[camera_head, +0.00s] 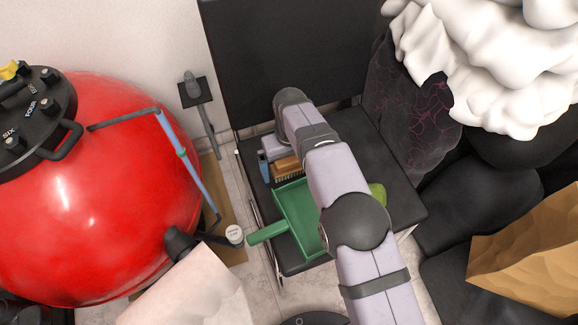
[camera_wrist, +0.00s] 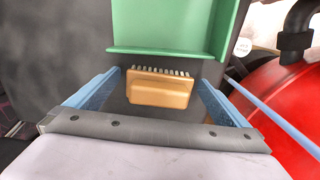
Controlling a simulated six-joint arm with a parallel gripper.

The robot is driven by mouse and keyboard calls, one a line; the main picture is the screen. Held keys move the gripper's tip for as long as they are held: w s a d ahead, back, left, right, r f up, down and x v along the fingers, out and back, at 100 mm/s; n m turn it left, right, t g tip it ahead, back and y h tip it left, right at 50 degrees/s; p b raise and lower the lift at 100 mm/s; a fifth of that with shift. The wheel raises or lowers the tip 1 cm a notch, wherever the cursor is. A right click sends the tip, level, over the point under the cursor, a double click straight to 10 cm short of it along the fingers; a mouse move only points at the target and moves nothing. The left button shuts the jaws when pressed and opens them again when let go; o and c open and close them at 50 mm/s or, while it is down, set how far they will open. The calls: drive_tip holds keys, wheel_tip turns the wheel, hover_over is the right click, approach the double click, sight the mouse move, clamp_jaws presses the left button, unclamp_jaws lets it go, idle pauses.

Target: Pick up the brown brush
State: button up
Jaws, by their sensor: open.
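The brown brush (camera_head: 286,167) lies on the black surface (camera_head: 385,165) beside the green dustpan (camera_head: 298,212). In the wrist view the brush (camera_wrist: 159,89) shows its tan back and a row of pale bristles facing the green dustpan (camera_wrist: 172,28). My gripper (camera_wrist: 158,92) is open, with one blue finger on each side of the brush and a gap to it on both sides. In the head view my gripper (camera_head: 266,165) is partly hidden by my arm. I cannot tell whether the fingers are at the brush's height.
A large red filter tank (camera_head: 90,200) stands at the left with a blue-handled pole (camera_head: 185,155) against it. A green object (camera_head: 378,194) sits right of my arm. A white round container (camera_head: 234,234) is near the dustpan's handle. A brown paper bag (camera_head: 530,255) is at the right.

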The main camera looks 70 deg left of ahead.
sight(290, 162)
drive_tip(key=c, duration=1.2)
wheel_tip(290, 162, up, 10)
drive_tip(key=shift+p, duration=0.95)
